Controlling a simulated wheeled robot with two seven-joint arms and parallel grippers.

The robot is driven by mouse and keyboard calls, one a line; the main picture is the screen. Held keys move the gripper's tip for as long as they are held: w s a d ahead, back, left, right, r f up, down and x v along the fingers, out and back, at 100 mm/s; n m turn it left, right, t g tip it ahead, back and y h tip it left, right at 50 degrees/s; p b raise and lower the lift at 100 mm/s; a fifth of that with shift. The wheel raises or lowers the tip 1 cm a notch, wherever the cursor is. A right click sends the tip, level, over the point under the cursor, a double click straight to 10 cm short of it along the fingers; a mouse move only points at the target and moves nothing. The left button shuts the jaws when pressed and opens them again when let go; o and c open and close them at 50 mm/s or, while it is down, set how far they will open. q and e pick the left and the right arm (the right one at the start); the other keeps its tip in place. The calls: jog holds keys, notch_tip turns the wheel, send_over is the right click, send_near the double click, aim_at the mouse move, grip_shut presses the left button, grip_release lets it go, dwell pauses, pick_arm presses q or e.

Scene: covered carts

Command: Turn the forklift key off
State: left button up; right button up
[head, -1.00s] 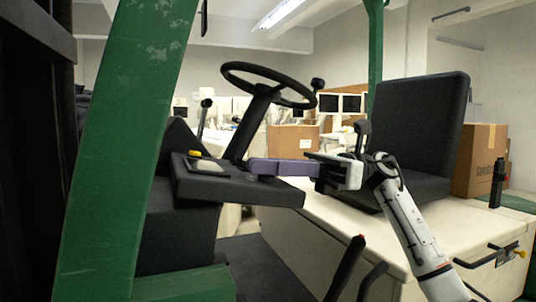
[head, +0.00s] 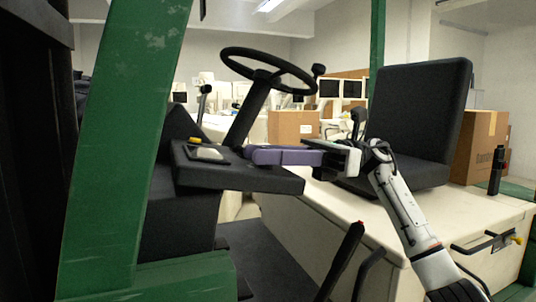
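The forklift's dashboard (head: 240,179) is a black slab left of centre, with a small display panel (head: 207,154) and a yellow knob (head: 195,141). The steering wheel (head: 235,66) stands above it on a slanted black column (head: 247,117). I cannot make out the key; it may be hidden or too small. My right gripper (head: 247,154) reaches in from the right, its purple fingers pointing left over the dashboard, with the tips beside the column base. The fingers overlap from this side, so their gap and any contact are unclear. My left gripper is not in view.
A green post (head: 125,150) fills the left foreground. A black seat (head: 418,115) stands on the cream forklift body (head: 440,225) at right. Black levers (head: 343,262) rise from below. Cardboard boxes (head: 293,126) and monitors stand behind. Open space lies beneath the dashboard's right end.

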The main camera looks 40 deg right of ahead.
jog(key=v, duration=1)
jog(key=shift+d, duration=0.15)
dwell(0.4)
